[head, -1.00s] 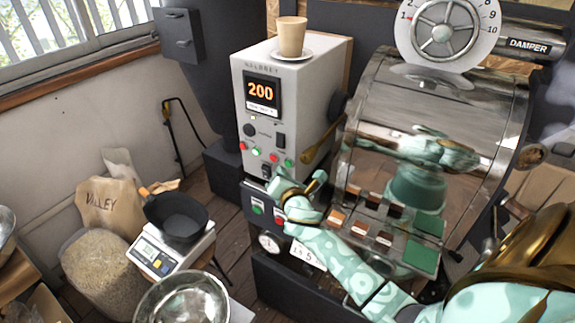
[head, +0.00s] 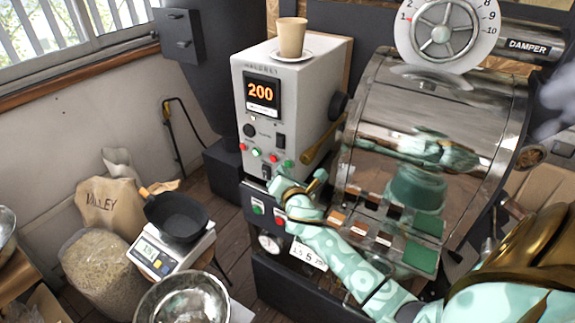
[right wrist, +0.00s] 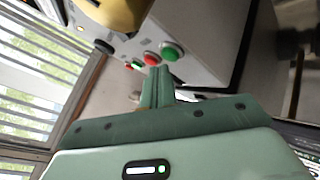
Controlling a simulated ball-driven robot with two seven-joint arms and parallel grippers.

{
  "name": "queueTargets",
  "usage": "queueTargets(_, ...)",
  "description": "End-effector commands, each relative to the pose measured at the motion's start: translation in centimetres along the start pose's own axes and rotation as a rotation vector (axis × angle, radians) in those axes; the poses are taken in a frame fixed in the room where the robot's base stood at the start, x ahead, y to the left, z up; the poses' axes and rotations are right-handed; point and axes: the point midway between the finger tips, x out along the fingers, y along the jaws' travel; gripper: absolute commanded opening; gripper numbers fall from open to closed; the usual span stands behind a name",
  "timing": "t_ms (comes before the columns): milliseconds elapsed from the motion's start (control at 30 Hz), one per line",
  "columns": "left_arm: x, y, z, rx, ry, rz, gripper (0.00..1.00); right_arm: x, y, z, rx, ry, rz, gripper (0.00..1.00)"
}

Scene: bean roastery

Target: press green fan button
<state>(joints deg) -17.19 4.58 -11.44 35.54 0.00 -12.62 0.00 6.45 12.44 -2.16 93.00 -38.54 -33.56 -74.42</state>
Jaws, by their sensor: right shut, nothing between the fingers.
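The white control box (head: 295,105) carries a slanted row of red and green buttons. Its right-hand green button (head: 288,163) shows in the right wrist view (right wrist: 173,52) beside a red button (right wrist: 151,58). Another green button (head: 257,153) sits farther left in the row. I cannot read which is the fan's. My right gripper (head: 276,181) is shut and empty, just below the row's right end. In the right wrist view its closed fingertips (right wrist: 159,70) point up between the right-hand red and green buttons; I cannot tell whether they touch. My left gripper is out of view.
A lower dark panel (head: 247,197) has another green button (head: 257,209) and a red one (head: 279,217). A cup (head: 292,37) on a saucer stands on the box. The roaster drum (head: 430,120) is right; a scale (head: 160,258) with a black pan (head: 178,217) stands lower left.

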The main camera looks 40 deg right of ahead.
Motion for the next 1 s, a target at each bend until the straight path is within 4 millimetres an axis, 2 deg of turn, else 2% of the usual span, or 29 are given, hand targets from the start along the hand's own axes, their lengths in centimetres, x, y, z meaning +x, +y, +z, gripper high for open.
queueTargets(1000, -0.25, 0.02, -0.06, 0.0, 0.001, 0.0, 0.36, 0.66, -0.44, 0.52, 0.001, -0.001, 0.0, 0.0)
